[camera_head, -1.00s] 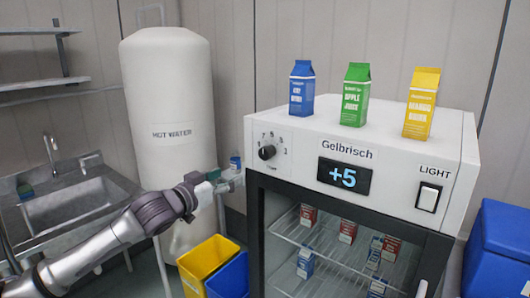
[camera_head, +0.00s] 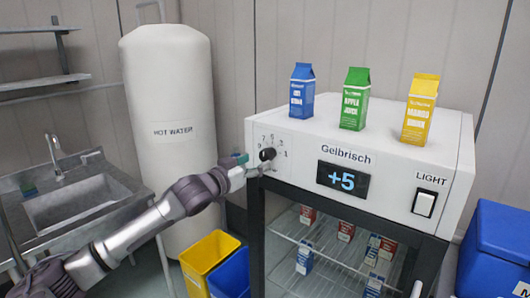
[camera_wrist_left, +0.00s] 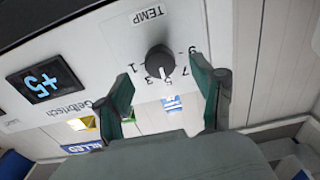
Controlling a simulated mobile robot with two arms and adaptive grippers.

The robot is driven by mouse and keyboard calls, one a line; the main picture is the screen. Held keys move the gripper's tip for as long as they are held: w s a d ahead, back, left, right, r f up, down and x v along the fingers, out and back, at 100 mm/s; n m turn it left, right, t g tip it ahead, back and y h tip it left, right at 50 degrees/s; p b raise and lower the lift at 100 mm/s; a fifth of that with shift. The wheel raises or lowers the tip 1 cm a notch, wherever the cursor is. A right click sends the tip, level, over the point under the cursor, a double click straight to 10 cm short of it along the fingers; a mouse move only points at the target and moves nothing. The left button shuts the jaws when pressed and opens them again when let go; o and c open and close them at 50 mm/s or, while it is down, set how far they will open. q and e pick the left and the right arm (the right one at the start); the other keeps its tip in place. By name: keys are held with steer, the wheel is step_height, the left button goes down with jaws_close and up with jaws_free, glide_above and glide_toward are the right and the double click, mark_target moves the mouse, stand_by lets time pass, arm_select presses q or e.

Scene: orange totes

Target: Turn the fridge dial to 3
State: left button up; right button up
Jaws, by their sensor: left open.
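The fridge dial (camera_head: 267,154) is a round black knob at the upper left of the white fridge front, ringed by printed numbers. In the left wrist view the dial (camera_wrist_left: 159,58) sits under the word TEMP. Its white pointer mark is toward the 5. My left gripper (camera_head: 253,166) is at the dial in the head view. In the left wrist view its two green fingers stand open, one on either side of the dial, with gaps between them and the knob. Contact is not visible. My right gripper is not in view.
The fridge (camera_head: 455,155) has a +5 display (camera_head: 342,178) and a light switch (camera_head: 424,203). Blue (camera_head: 302,91), green (camera_head: 354,99) and yellow (camera_head: 420,110) cartons stand on top. A white water tank (camera_head: 170,100) and yellow bin (camera_head: 208,258) are left of it.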

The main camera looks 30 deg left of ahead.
mark_target(263, 158)
arm_select(q)
steer(key=w, duration=0.2)
steer(key=w+p, duration=0.1)
steer(key=w, duration=0.1)
steer(key=shift+d+r, duration=0.15)
steer(key=shift+r, duration=0.05)
steer(key=shift+w+f+p, duration=0.15)
steer(key=shift+w+p, duration=0.25)
steer(key=shift+w, duration=0.3)
steer(key=shift+d, duration=0.1)
steer(key=c, duration=1.1)
steer(key=shift+c, duration=0.3)
steer(key=shift+m, duration=0.3)
steer(key=shift+m+p, duration=0.75)
steer(key=shift+m, duration=0.45)
steer(key=m+p, duration=0.1)
steer(key=m, duration=0.3)
steer(key=shift+m, duration=0.4)
